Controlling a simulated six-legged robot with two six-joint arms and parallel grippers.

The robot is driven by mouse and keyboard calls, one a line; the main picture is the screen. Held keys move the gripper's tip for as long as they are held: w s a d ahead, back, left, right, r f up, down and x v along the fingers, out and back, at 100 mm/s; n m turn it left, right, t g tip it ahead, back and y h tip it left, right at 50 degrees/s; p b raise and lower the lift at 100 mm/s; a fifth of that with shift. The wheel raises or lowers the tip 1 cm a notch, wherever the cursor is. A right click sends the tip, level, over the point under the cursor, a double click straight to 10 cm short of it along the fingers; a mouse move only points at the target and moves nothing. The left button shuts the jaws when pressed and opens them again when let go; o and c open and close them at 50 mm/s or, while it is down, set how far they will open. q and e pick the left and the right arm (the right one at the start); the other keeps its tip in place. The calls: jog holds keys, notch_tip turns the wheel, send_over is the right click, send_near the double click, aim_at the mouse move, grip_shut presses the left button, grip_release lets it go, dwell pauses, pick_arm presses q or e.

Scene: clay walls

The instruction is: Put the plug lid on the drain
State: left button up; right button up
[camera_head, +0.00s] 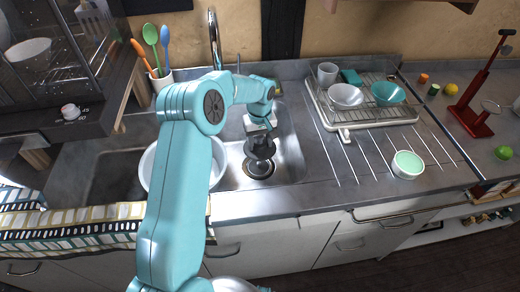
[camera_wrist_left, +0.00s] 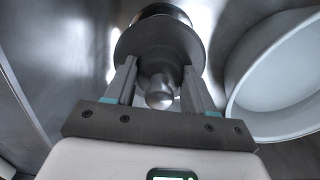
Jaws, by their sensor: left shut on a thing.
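My left gripper (camera_head: 259,134) reaches down into the metal sink (camera_head: 289,155) and is shut on the dark plug lid (camera_head: 262,149). The lid hangs just above the drain (camera_head: 258,168), which shows as a dark round opening with a bright ring in the sink floor. In the left wrist view the gripper (camera_wrist_left: 160,90) holds the lid by its rounded knob, and the lid's disc (camera_wrist_left: 142,45) spreads beyond the fingertips. The drain (camera_wrist_left: 165,12) shows partly behind the disc, which hides the rest. My right gripper is not in view.
A large white bowl (camera_head: 217,168) stands left of the drain; it also shows at the right of the left wrist view (camera_wrist_left: 285,75). A dish rack (camera_head: 362,105) with bowls stands right of the sink. The faucet (camera_head: 214,40) rises behind.

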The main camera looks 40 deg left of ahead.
pick_arm(q)
jog(key=shift+s+a+f, duration=0.1)
jog(key=shift+a+f, duration=0.25)
jog(key=b, duration=0.4)
send_over(259, 163)
jog(key=shift+f, duration=3)
jog(key=shift+f+b, duration=1.05)
jog(key=shift+f, duration=0.4)
jog(key=shift+s+f+b, duration=0.1)
jog(key=shift+f+b, duration=0.2)
jog(key=shift+b, duration=0.15)
jog(key=o, duration=1.2)
jog(key=shift+r, duration=0.1)
notch_tip(259, 163, up, 16)
jog(key=shift+r+p, duration=0.1)
jog(key=shift+p, duration=0.85)
